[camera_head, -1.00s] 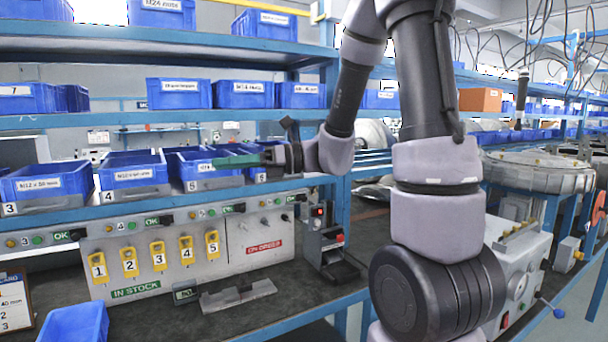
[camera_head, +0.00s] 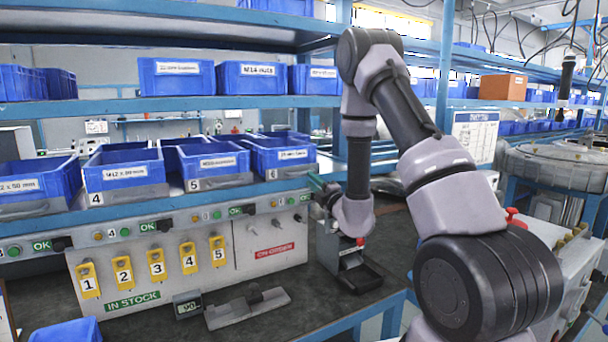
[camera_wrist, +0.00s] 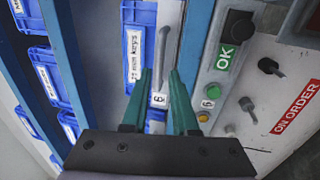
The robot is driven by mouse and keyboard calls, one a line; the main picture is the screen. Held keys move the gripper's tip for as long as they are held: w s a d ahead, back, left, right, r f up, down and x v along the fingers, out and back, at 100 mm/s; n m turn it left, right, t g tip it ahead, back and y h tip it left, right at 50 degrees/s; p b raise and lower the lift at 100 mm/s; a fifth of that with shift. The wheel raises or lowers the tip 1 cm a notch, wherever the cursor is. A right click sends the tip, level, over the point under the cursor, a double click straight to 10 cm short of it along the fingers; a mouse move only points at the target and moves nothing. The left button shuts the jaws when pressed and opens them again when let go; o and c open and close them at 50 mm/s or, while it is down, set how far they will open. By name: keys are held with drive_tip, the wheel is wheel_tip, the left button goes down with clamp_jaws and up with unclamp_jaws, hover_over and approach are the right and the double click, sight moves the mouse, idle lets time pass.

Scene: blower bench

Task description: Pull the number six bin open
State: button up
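The number six bin (camera_head: 285,154) is a blue tray on a grey base at the right end of the lower shelf row. A white "6" plate marks its front, which sits about level with bin 5 (camera_head: 214,163). My gripper (camera_head: 318,184) is just right of and slightly below the bin's front in the head view. In the wrist view my gripper (camera_wrist: 160,72) has two green fingers apart, with the "6" plate and lower end of a grey handle (camera_wrist: 165,48) between them. The bin (camera_wrist: 137,45) shows beyond. I cannot tell whether the fingers touch the handle.
A panel (camera_head: 250,240) with "OK" signs, buttons and yellow numbered tags stands below the bins. A black-and-grey device (camera_head: 345,262) stands below my gripper. A blue shelf post (camera_head: 443,65) rises behind my arm. More blue bins fill the shelf above.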

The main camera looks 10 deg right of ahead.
sight(303, 173)
drive_tip(key=x, duration=0.6)
drive_tip(key=shift+w+a+r, duration=0.1)
drive_tip(key=shift+w+a, duration=0.05)
drive_tip(key=shift+c, duration=0.4)
clamp_jaws()
idle(0.9)
